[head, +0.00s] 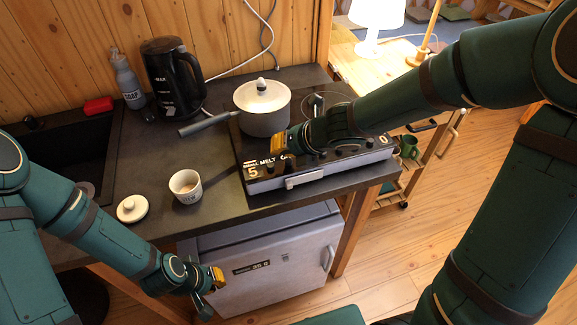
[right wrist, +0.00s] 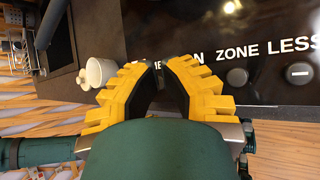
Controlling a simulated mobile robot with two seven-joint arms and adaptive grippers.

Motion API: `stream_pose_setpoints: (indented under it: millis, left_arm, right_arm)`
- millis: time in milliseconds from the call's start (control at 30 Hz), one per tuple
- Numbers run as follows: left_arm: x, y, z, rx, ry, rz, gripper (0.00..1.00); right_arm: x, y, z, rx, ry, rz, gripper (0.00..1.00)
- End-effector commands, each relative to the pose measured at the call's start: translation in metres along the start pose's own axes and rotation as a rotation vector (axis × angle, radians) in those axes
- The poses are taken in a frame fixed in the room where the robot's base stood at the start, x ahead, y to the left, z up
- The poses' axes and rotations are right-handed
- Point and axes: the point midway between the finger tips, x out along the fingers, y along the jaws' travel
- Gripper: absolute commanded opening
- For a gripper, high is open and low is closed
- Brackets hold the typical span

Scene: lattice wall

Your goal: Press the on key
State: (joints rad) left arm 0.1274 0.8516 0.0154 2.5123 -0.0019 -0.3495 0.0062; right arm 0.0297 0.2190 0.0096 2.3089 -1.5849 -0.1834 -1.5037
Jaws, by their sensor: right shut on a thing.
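The dark hob (head: 258,184) lies on the counter, its control panel along the front edge. In the right wrist view the panel (right wrist: 285,25) bears the printed words ON, ZONE and LESS. The zone key (right wrist: 237,77) and the less key (right wrist: 299,73) show below their labels. The key under the ON label is hidden behind my right gripper (right wrist: 160,68). My right gripper is closed at the panel in the head view (head: 284,146); what lies between its yellow fingers is hidden, and contact with the key cannot be seen. My left gripper (head: 212,288) hangs in front of the counter, away from the hob.
A grey pot (head: 262,118) stands on the hob, its handle pointing left. A white cup (head: 186,186) and a round lid (head: 131,208) lie left of the hob. A black kettle (head: 172,80) and a soap bottle (head: 128,82) stand behind. A small fridge (head: 280,268) sits below the counter.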

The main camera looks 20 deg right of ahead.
Motion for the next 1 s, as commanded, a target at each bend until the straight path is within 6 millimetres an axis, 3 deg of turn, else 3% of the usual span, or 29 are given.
stream_pose_setpoints:
  millis: [267, 300, 333, 1000]
  left_arm:
    - [0.0006, -0.0002, 0.0006, 0.001, -0.002, 0.0, 0.0]
    - [0.0007, -0.0001, 0.0006, 0.001, -0.002, 0.001, 0.0]
    - [0.0007, -0.0001, 0.0006, 0.001, -0.002, 0.0, 0.0]
    - [0.0009, -0.0003, 0.0005, 0.001, -0.002, 0.0, 0.0]
  right_arm:
    - [0.0006, -0.0003, -0.0003, 0.0, 0.0, 0.0, 0.0]
    - [0.0006, -0.0003, -0.0003, 0.0, 0.0, 0.0, 0.05]
    - [0.0006, -0.0004, -0.0003, 0.0, 0.0, 0.0, 0.0]
    - [0.0007, -0.0005, -0.0004, 0.0, 0.0, 0.0, 0.0]
